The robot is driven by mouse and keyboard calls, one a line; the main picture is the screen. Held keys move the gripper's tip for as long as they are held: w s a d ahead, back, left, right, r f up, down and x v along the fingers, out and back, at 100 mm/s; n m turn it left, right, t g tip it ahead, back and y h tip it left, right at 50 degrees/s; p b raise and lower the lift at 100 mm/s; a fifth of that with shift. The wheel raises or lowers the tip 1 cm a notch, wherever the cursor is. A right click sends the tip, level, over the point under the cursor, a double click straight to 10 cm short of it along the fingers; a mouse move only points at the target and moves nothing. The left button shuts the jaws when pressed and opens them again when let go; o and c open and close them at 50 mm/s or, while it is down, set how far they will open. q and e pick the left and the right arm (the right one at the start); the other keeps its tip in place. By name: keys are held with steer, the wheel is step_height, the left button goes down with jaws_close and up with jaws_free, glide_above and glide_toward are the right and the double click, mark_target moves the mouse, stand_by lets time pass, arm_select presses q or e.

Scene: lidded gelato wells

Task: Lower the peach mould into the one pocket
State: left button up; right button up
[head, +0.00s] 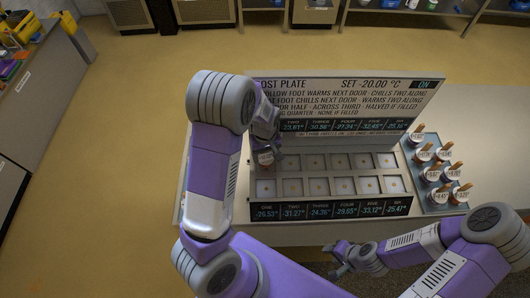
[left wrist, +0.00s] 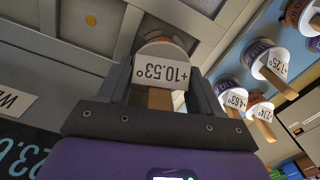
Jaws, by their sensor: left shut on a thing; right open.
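My left gripper (head: 265,143) is shut on a mould (head: 265,158) by its wooden stick, over the left end of the frost plate's upper pocket row. In the left wrist view the held mould (left wrist: 162,70) shows a white label reading +10.53° and a brownish-peach body behind it. The frost plate (head: 251,190) has two rows of square pockets with small dots. Pale pockets also show in the left wrist view (left wrist: 55,40). The pocket under the mould is hidden, and I cannot tell whether the mould touches it. My right gripper (head: 338,258) is open and empty in front of the counter.
A blue tray (head: 452,208) with several labelled, sticked moulds stands right of the plate. A sign board (head: 350,105) with text and SET -20.00 °C rises behind the pockets. Temperature displays (head: 330,209) run along the plate's front. The counter (head: 480,130) is clear at the far right.

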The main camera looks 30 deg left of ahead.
arm_select(q)
steer(key=shift+f, duration=0.3)
stand_by(0.4)
steer(key=o, duration=1.2)
steer(key=shift+o, duration=0.2)
steer(key=shift+r, duration=0.15)
step_height(320, 180, up, 7)
steer(key=p, duration=0.6)
steer(key=shift+r, duration=0.2)
steer(key=shift+f, duration=0.1)
steer(key=shift+r, duration=3.8)
